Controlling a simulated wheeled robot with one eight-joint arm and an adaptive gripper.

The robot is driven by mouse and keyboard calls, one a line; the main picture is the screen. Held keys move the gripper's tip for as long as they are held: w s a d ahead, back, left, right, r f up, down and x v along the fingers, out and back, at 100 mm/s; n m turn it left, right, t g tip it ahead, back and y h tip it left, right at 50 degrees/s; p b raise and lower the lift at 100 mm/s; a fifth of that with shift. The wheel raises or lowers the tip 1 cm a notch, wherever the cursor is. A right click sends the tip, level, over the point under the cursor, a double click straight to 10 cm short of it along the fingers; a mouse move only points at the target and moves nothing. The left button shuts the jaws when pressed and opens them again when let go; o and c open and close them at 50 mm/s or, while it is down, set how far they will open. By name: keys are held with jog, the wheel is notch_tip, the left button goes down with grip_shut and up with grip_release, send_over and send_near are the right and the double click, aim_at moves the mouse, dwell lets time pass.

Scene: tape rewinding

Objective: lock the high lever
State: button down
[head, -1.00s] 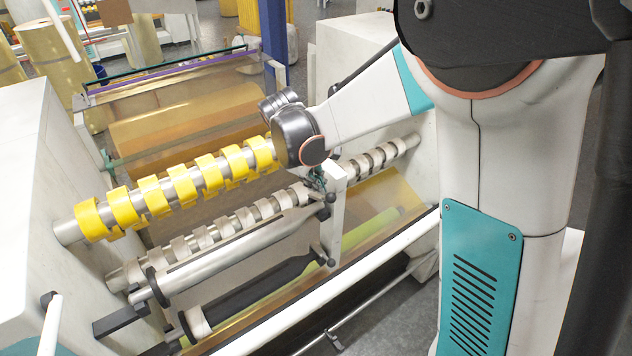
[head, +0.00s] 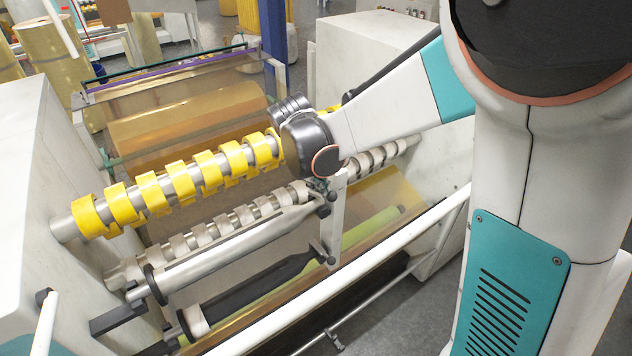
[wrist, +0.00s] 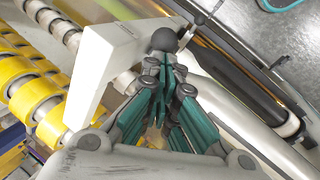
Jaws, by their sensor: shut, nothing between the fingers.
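The upper lever, with a black ball knob (head: 323,211), sits at the right end of the upper silver shaft, beside a white upright bracket (head: 336,225). In the wrist view, a black ball knob (wrist: 164,39) shows just beyond my fingertips, beside the white bracket (wrist: 100,75). My gripper (head: 319,184) is just above the upper knobs, partly hidden by its own wrist. In the wrist view my gripper (wrist: 165,68) has its teal-padded fingers shut and empty. I cannot tell if they touch the knob. A lower lever knob (head: 331,260) sits by the dark lower shaft.
A roller with yellow rings (head: 150,192) runs behind, left of my wrist. The silver shaft (head: 225,247) and dark lower shaft (head: 260,285) run to the left. A white rail (head: 400,245) crosses in front. White machine cabinets (head: 40,180) stand on both sides.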

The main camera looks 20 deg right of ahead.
aim_at(324, 198)
jog(key=shift+s+d+f+t+y+b, duration=0.25)
jog(key=shift+s+f+t+b, duration=0.4)
jog(key=shift+b, duration=0.25)
jog(key=shift+s+d+f+t+y+b, duration=0.15)
jog(key=shift+s+f+t+y+b, duration=0.1)
jog(key=shift+s+f+t+b, duration=0.5)
jog(key=shift+f+b, duration=0.3)
jog(key=shift+b, duration=0.3)
jog(key=shift+s+d, duration=0.1)
jog(key=shift+r, duration=0.15)
